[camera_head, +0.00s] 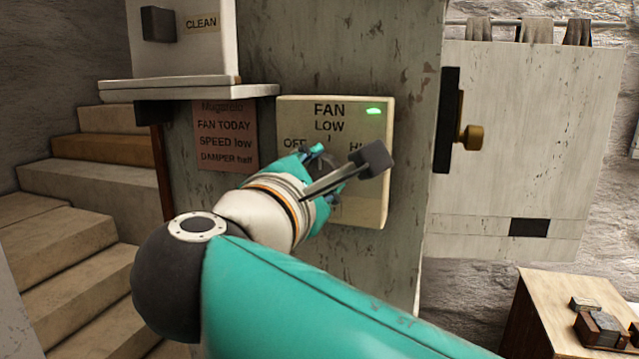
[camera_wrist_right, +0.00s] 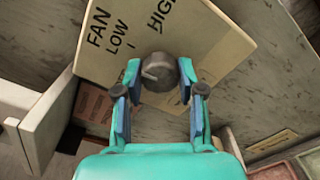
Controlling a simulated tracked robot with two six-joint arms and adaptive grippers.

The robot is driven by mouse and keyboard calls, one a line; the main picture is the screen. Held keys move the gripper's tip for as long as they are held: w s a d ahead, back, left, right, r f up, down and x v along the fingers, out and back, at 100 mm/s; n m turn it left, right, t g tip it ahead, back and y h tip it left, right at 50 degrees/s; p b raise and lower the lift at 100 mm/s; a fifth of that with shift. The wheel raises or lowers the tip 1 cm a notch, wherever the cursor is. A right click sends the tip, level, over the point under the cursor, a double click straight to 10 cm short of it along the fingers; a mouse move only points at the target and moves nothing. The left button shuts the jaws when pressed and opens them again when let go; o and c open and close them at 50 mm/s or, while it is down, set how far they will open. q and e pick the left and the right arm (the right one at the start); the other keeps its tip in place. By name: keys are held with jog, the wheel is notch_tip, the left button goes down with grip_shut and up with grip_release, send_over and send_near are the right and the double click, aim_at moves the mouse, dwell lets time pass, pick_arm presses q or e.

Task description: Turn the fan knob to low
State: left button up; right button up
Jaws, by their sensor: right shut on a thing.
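The cream fan panel (camera_head: 362,195) is fixed to the grey metal wall, with FAN, LOW, OFF and part of HIGH readable and a small green light lit at its upper right. My right gripper (camera_head: 322,160) is at the panel's middle and hides the knob in the head view. In the right wrist view the dark round fan knob (camera_wrist_right: 158,70) sits between the fingertips of my right gripper (camera_wrist_right: 160,86), which is shut on it. A short pale mark on the knob lies toward its left side there; its exact setting is hard to tell. My left gripper is out of view.
A reddish note (camera_head: 225,135) left of the panel reads FAN TODAY, SPEED low, DAMPER half. A white box on a ledge (camera_head: 180,88) stands above it. A pale board with a brass knob (camera_head: 469,137) is at the right. Stone steps lie left; a wooden table (camera_head: 550,310) lower right.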

jog(key=shift+f+m, duration=0.15)
jog(key=shift+m, duration=0.25)
jog(key=o, duration=0.9)
jog(key=shift+o, duration=1.2)
jog(key=v, duration=1.2)
